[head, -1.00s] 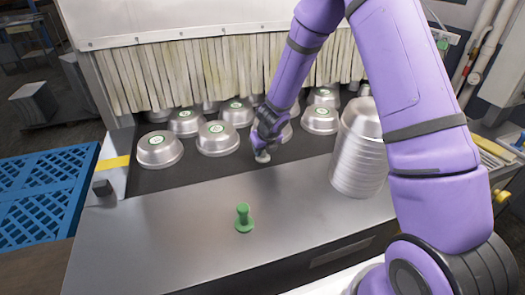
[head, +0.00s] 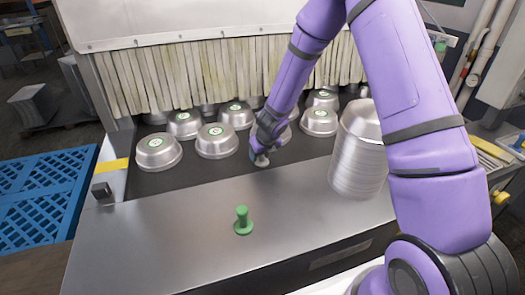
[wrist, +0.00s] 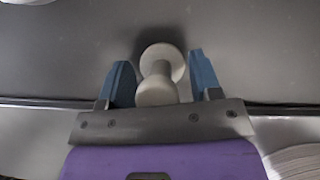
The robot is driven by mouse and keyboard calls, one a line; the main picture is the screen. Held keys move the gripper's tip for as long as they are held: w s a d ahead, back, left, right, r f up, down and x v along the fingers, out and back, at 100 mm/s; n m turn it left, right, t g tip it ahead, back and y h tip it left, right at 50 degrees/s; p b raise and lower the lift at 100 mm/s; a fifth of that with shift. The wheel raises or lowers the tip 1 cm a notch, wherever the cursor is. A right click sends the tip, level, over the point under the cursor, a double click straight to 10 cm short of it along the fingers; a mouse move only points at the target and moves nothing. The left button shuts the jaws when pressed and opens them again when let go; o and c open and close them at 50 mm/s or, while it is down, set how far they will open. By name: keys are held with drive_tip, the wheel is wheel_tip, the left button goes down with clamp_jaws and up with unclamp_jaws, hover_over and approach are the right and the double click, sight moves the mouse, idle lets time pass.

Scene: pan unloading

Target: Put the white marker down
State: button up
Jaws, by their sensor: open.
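The white marker (wrist: 161,68), a spool shape with a round base and a knob, is between the two blue fingertips in the wrist view. My gripper (wrist: 160,82) is open, with a gap visible on each side of the marker. In the head view my gripper (head: 259,153) is low at the front edge of the dark belt, and it hides most of the marker there. The marker's base appears to rest on the dark surface, though the contact is hard to make out.
Several metal pans (head: 158,151) with green-and-white labels sit upside down on the belt (head: 190,178) before a strip curtain (head: 170,75). A green marker (head: 243,221) stands on the steel ledge (head: 160,235). A tall pan stack (head: 357,160) stands at right. The ledge's left part is clear.

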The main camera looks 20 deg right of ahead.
drive_tip(key=v, duration=1.2)
idle(0.6)
drive_tip(key=shift+r, duration=0.15)
drive_tip(key=s+r+n+y, duration=0.2)
drive_tip(key=s+r+n, duration=0.5)
drive_tip(key=r+n, duration=0.2)
drive_tip(key=s+r+n+y, duration=0.1)
drive_tip(key=s+r+n, duration=0.6)
drive_tip(key=r+n, duration=0.25)
drive_tip(key=s+d+r+n+h, duration=0.1)
drive_tip(key=s+d+r+n, duration=0.2)
drive_tip(key=s+n, duration=0.5)
drive_tip(key=s+d+r+n+h, duration=0.2)
drive_tip(key=s+d+r+n, duration=0.1)
drive_tip(key=s+n, duration=0.4)
drive_tip(key=s+r, duration=0.1)
drive_tip(key=s, duration=0.2)
drive_tip(key=shift+s+d+n+t+h, duration=0.2)
drive_tip(key=shift+s+n+t+h, duration=0.1)
drive_tip(key=shift+n+t, duration=0.1)
drive_tip(key=shift+w+r, duration=0.1)
